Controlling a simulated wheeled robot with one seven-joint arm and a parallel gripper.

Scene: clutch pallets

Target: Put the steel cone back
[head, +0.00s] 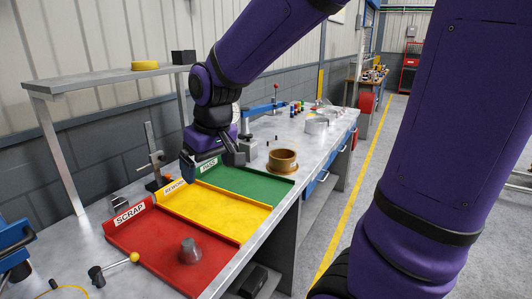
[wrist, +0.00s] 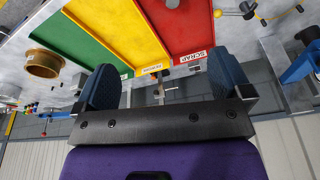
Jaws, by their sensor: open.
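The steel cone (head: 189,250), a grey blunt-topped piece, stands upright on the red SCRAP tray (head: 150,237), towards its front right part. My gripper (head: 211,168) is open and empty, above the back of the trays near the PASS and REWORK labels. It is apart from the cone, farther back along the bench. In the wrist view my gripper (wrist: 165,85) shows two blue fingers spread wide with nothing between them.
The yellow tray (head: 215,207) and green tray (head: 245,184) are bare. A brass-coloured ring (head: 282,162) stands at the green tray's far end. A yellow-knobbed lever (head: 134,257) lies by the red tray. A raised shelf (head: 100,79) and a gauge stand (head: 154,160) are behind.

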